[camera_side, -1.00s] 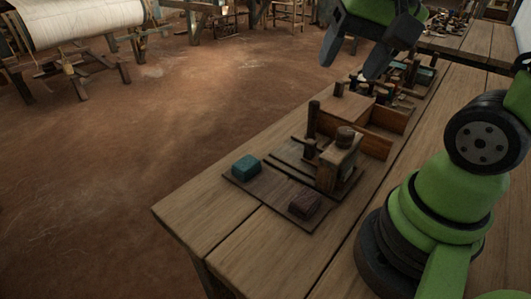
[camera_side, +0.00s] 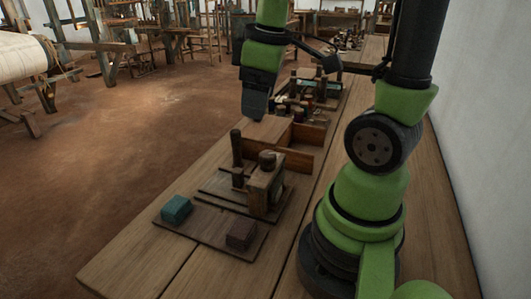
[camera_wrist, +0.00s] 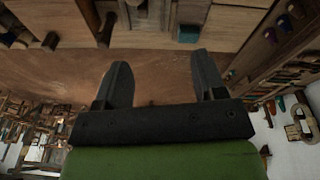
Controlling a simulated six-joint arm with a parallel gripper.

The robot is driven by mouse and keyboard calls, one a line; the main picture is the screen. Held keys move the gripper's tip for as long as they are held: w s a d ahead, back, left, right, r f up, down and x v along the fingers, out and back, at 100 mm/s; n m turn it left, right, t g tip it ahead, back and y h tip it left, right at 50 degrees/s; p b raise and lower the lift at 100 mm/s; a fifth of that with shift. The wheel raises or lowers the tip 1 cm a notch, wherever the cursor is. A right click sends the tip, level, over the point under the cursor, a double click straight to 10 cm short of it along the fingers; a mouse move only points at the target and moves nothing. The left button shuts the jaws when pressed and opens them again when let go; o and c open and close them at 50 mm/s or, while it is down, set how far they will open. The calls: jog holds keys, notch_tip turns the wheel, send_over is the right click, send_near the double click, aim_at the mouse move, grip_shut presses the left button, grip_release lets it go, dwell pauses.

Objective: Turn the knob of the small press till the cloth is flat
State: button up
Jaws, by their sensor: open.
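The small wooden press (camera_side: 264,190) stands on a dark board on the bench in the side view. Its round brown knob (camera_side: 267,157) sits on top. A teal block (camera_side: 176,209), perhaps folded cloth, and a dark reddish-brown block (camera_side: 241,234) lie on the board's front part, outside the press. I cannot tell what is inside the press. My gripper (camera_side: 256,108) hangs above and beyond the press, apart from the knob, seen edge-on. In the wrist view my gripper (camera_wrist: 163,72) has its two fingers apart with nothing between them.
A dark upright post (camera_side: 237,155) stands left of the knob. An open wooden box (camera_side: 298,160) lies behind the press, with several small spools and tools beyond. A white wall (camera_side: 475,150) bounds the right. The bench's near left corner is clear.

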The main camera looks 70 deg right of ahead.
aim_at(268, 154)
jog(key=d+f+n+g, duration=0.2)
jog(key=d+f, duration=0.2)
jog(key=shift+d+f+n, duration=0.1)
jog(key=shift+f+n, duration=0.05)
jog(key=shift+n, duration=0.25)
notch_tip(268, 154, down, 10)
jog(key=shift+r, duration=0.15)
jog(key=shift+c, duration=0.5)
jog(key=c, duration=0.8)
jog(key=shift+m, duration=0.3)
jog(key=m, duration=1)
jog(key=shift+m, duration=0.4)
